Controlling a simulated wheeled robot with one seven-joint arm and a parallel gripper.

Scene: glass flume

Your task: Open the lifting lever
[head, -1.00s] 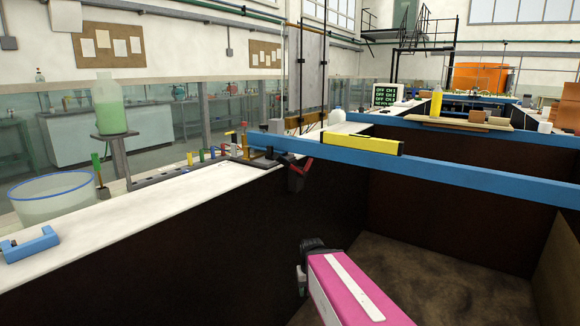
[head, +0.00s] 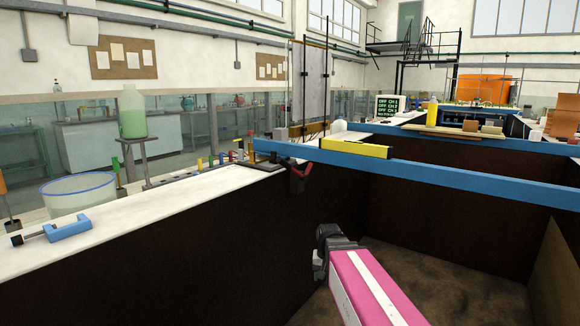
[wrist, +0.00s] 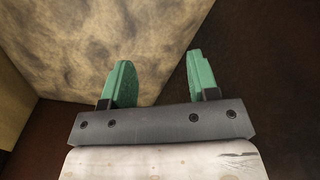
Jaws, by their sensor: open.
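A red-handled dark fitting (head: 298,176), perhaps the lifting lever, hangs on the inner side of the white-topped flume wall, just under the blue beam's left end. A row of small coloured handles (head: 215,160) stands on the ledge left of it; I cannot tell for sure which part is the lifting lever. My gripper (head: 320,262) is inside the dark channel, below the red-handled fitting and apart from it. In the wrist view my gripper (wrist: 160,80) shows two green fingers spread apart with nothing between them, over brown channel floor.
A blue beam (head: 440,180) carrying a yellow level (head: 355,149) spans the channel above my arm. The channel around my gripper is free.

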